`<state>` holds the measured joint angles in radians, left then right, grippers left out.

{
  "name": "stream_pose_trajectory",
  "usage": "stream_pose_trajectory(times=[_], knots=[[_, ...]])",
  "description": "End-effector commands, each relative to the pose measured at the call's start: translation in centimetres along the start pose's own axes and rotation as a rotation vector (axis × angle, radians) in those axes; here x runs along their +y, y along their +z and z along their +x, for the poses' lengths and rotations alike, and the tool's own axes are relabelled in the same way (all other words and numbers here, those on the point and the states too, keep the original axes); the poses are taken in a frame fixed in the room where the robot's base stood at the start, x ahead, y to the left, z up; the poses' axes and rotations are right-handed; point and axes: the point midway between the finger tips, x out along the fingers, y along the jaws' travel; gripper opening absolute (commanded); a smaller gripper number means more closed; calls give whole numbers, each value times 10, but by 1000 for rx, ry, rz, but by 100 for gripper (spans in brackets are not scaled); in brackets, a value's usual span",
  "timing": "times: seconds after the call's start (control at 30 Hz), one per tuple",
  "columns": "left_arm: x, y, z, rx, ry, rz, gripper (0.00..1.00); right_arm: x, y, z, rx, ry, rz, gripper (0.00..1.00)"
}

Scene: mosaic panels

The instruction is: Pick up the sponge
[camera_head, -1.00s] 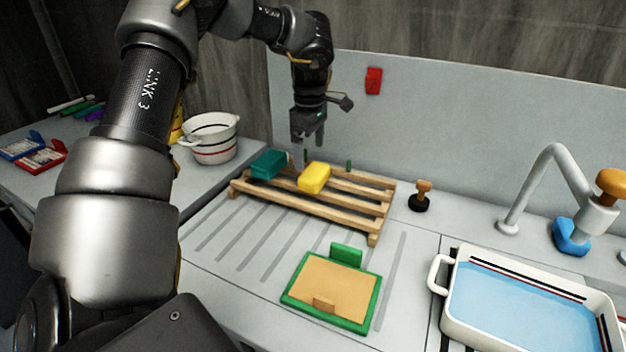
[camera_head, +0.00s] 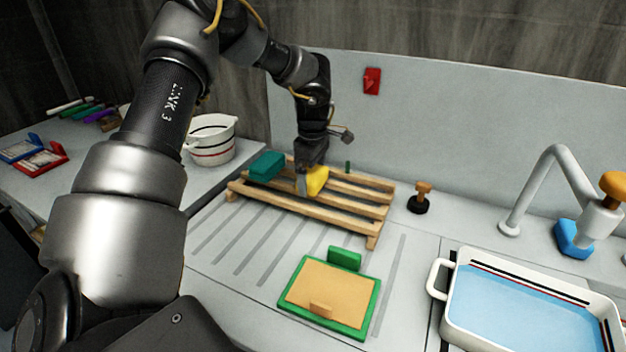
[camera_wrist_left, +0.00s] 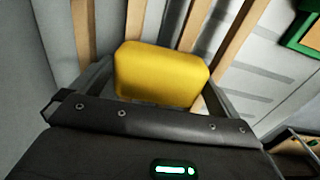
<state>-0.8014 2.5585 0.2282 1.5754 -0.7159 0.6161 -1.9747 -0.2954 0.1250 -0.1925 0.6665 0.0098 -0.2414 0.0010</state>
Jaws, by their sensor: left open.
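The yellow sponge (camera_head: 317,180) lies on the slats of a wooden rack (camera_head: 372,226). My left gripper (camera_head: 305,184) is down at the sponge, pointing downward and covering part of it. In the left wrist view the sponge (camera_wrist_left: 162,72) sits between the two fingers, one on its left and one on its right. The fingers are open; whether either touches the sponge I cannot tell. My right gripper is not in view.
A teal block (camera_head: 267,166) lies on the rack just left of my gripper. A green-framed board (camera_head: 330,295) lies in front. A white basin of water (camera_head: 530,310), a tap (camera_head: 540,180) and a black-based stamp (camera_head: 420,200) stand to the right. A white pot (camera_head: 210,140) stands behind left.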

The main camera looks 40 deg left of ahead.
Motion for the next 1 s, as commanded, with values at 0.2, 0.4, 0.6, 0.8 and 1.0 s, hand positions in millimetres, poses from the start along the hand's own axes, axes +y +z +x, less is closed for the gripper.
stream_pose_trajectory(times=[0.2,0.4,0.6,0.8,1.0], knots=[[0,0,0,0,0,0,74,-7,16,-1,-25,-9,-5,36],[0,0,0,0,0,1,69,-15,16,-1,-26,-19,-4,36],[1,0,-7,0,2,2,69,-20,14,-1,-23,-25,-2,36],[1,1,-33,-2,4,1,69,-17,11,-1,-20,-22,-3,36],[1,1,-87,-3,6,0,69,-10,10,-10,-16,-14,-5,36]])
